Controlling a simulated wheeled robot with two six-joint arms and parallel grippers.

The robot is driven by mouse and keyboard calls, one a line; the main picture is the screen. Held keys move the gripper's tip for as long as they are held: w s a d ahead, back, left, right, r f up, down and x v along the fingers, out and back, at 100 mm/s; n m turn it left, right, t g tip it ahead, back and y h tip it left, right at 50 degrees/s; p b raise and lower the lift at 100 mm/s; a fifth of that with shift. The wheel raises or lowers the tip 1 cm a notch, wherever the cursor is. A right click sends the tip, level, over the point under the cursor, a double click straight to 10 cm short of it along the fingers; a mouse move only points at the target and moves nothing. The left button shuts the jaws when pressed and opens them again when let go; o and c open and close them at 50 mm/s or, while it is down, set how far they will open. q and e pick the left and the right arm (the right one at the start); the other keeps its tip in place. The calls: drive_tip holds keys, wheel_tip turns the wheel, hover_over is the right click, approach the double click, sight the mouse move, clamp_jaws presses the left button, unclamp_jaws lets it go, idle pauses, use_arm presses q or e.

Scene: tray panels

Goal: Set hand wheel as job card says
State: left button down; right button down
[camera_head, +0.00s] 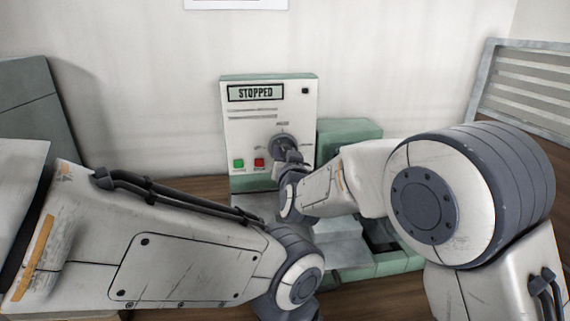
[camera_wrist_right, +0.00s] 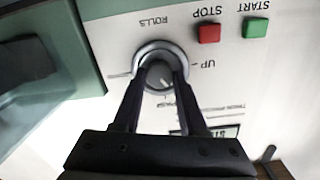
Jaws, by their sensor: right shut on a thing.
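A panel (camera_head: 235,130) with a green edge stands at the back, its display (camera_head: 255,93) reading STOPPED. It carries a grey round dial knob (camera_head: 276,139), which the wrist view shows upside down as a ringed knob (camera_wrist_right: 158,50) with ROLLS and UP printed around it. My right gripper (camera_wrist_right: 159,82) is shut on the knob, one finger on each side. In the head view the right gripper (camera_head: 285,154) is at the panel. No separate hand wheel can be made out. The job card's text is not readable. My left gripper is out of sight beyond its arm.
A green START button (camera_head: 239,163) and a red STOP button (camera_head: 259,162) sit left of the knob. A green machine body (camera_head: 350,137) stands right of the panel. A white sheet (camera_head: 236,4) on the wall is cut off at the top.

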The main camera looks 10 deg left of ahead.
drive_tip(key=m+b, duration=0.3)
drive_tip(key=shift+f+m+b, duration=0.35)
drive_tip(key=shift+f+m, duration=0.05)
drive_tip(key=shift+r+m+b, duration=0.1)
drive_tip(key=shift+m+b, duration=0.75)
drive_tip(key=shift+m, duration=0.05)
drive_tip(key=c, duration=0.6)
unclamp_jaws()
drive_tip(key=shift+o, duration=0.8)
drive_tip(key=shift+r, duration=0.2)
drive_tip(key=v, duration=1)
drive_tip(key=shift+s+d, duration=0.2)
drive_tip(key=shift+d, duration=0.05)
drive_tip(key=shift+r, duration=0.15)
